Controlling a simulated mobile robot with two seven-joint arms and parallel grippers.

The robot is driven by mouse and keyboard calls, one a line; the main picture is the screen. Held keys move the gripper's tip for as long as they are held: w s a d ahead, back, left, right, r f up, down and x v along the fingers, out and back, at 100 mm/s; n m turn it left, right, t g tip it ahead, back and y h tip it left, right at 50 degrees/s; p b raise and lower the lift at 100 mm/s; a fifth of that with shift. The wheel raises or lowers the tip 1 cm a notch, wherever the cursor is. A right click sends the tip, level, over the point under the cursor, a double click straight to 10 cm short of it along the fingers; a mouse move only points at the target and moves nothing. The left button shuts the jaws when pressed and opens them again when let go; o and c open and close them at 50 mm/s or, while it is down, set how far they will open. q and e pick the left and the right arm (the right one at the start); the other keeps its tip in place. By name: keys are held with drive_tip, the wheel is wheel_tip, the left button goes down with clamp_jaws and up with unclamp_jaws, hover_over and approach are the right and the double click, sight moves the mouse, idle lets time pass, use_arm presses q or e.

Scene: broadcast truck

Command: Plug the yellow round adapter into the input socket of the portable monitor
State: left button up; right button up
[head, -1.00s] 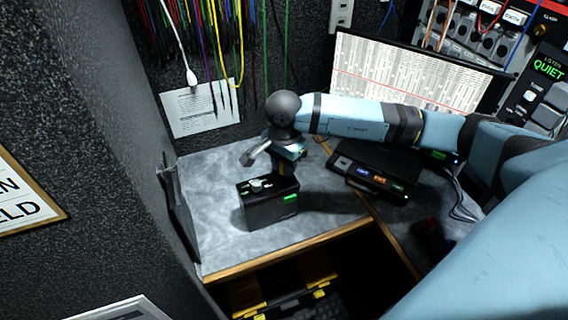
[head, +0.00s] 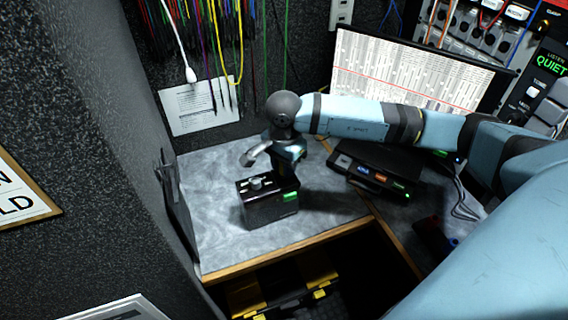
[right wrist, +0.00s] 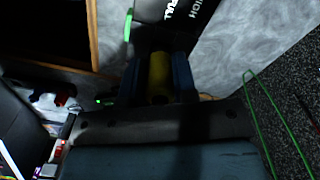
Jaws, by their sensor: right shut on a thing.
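A black box-shaped unit (head: 270,211), which looks like the portable monitor, stands on the grey worktop with a knob on top and a green light on its front. Its dark, white-lettered face also shows in the right wrist view (right wrist: 158,38). My right gripper (head: 289,168) is at the back right of its top. In the right wrist view the gripper (right wrist: 159,84) is shut on the yellow round adapter (right wrist: 159,72), between its two blue fingers. The adapter's far end meets the dark unit in that view; I cannot tell whether it is in a socket. My left gripper is out of view.
A black device with lit buttons (head: 376,172) stands right of the unit. A thin dark upright object (head: 178,205) stands by the left wall. The worktop (head: 220,240) is bare left of the unit. Cables hang behind, and a large screen (head: 410,80) stands at the back.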

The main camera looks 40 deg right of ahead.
use_arm(q)
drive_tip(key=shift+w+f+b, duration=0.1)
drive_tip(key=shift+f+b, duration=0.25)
drive_tip(key=shift+b, duration=0.3)
use_arm(e)
drive_tip(key=shift+f, duration=0.85)
drive_tip(key=o, duration=1)
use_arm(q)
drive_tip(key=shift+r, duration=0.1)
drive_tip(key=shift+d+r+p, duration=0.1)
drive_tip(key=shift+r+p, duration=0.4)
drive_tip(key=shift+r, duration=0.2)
use_arm(e)
wheel_tip(320, 180, up, 14)
